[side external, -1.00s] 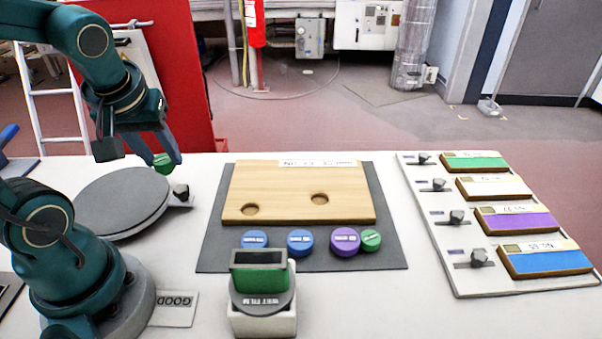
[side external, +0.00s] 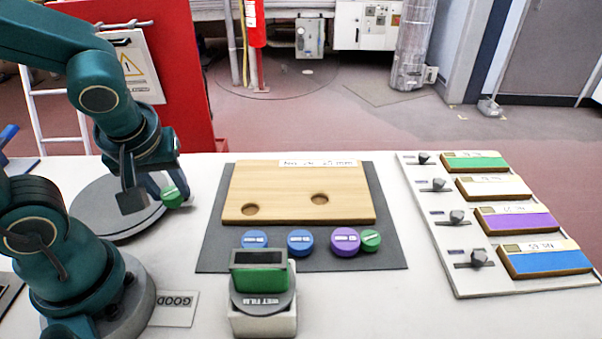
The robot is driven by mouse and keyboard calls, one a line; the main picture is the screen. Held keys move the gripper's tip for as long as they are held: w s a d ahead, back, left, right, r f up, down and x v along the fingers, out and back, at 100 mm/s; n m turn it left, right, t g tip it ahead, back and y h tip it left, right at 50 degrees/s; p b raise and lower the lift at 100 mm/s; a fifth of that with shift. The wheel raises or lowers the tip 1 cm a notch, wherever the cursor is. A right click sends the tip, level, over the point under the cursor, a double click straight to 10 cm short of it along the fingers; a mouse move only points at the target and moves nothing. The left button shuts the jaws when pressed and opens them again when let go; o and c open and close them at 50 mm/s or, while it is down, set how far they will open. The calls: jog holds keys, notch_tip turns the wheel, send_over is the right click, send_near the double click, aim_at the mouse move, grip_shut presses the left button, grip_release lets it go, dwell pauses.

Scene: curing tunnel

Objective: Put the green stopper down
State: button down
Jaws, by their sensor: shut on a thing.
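My gripper (side external: 153,196) is shut on a green stopper (side external: 173,196), held over the right part of the round grey disc (side external: 98,225) on the left of the table. The stopper shows beside the right finger, tilted. From this angle I cannot tell whether it touches the disc. Another green stopper (side external: 371,239) stands on the dark mat (side external: 392,222), touching or very close to a purple stopper (side external: 345,242).
Two blue stoppers (side external: 300,242) stand on the mat before a wooden board (side external: 285,192) with two holes. A white stand with a green block (side external: 260,279) is in front. A "GOOD" card (side external: 174,308) lies left. A panel with coloured plates (side external: 440,240) is right.

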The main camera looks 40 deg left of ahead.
jog(key=d+f, duration=0.1)
jog(key=d, duration=0.1)
jog(key=w+d+f, duration=0.1)
jog(key=d, duration=0.1)
jog(key=w+d+f, duration=0.1)
jog(key=d+f, duration=0.1)
jog(key=shift+w, duration=0.1)
jog(key=shift+f, duration=1.9)
jog(key=shift+f, duration=0.2)
jog(key=shift+c, duration=2.4)
grip_release()
jog(key=shift+r, duration=0.15)
